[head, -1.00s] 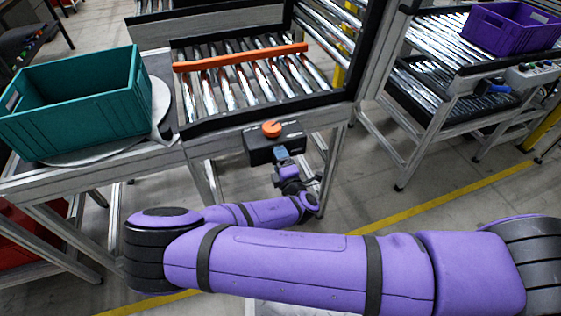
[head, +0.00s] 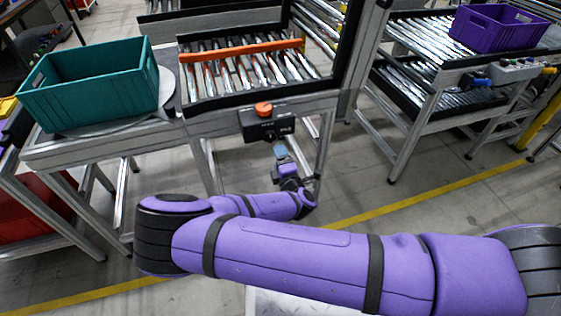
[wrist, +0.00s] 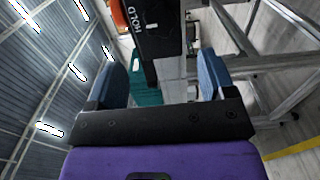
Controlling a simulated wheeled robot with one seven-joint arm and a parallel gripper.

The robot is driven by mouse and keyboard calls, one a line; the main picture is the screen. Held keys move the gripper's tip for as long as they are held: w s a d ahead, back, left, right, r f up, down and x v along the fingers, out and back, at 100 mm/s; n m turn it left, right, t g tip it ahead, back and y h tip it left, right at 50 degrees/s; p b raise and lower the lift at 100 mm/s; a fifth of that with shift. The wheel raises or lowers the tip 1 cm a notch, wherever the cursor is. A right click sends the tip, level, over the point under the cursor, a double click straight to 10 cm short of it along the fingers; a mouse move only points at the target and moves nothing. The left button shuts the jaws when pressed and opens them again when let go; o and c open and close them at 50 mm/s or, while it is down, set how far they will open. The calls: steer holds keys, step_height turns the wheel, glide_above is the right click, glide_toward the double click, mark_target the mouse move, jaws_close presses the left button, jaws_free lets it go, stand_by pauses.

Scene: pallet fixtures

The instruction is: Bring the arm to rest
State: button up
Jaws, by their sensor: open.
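My gripper (wrist: 163,80) is open in the wrist view, its two blue fingers apart with nothing held between them. In the head view my gripper (head: 281,152) is at the end of my bent purple arm, just below and in front of a black control box (head: 268,127) with an orange knob (head: 263,108). The box, marked HOLD, also shows beyond the fingers in the wrist view (wrist: 155,35). It looks apart from the fingers.
A teal crate (head: 90,88) stands on a round plate on the left bench. An orange bar (head: 240,49) lies across the rollers behind the box. A purple crate (head: 490,28) sits on the right roller stand. The floor (head: 400,230) right of the arm is clear.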

stand_by(0.5)
steer(key=s+d+r+m+g+h, duration=0.1)
steer(key=d+r+m+g, duration=0.2)
steer(key=d+r+m, duration=0.5)
steer(key=d+r+m+g+h, duration=0.1)
steer(key=r+m+g, duration=0.3)
steer(key=r, duration=0.8)
steer(key=s+d+r+m+g+h, duration=0.1)
steer(key=d+r+m+g+h, duration=0.15)
steer(key=d+r+m, duration=0.55)
steer(key=s+d+r+g+y, duration=0.2)
steer(key=s+d+r, duration=0.2)
steer(key=s+r, duration=0.95)
steer(key=s+d+r+h, duration=0.1)
steer(key=s+d+r, duration=0.2)
steer(key=s, duration=0.5)
steer(key=s+d+r+m+h, duration=0.1)
steer(key=s+d+r, duration=0.2)
steer(key=s, duration=0.4)
steer(key=shift+s+r+g, duration=0.35)
steer(key=shift+s+r, duration=0.05)
steer(key=shift+r, duration=0.35)
steer(key=shift+d, duration=0.1)
steer(key=shift+c, duration=0.3)
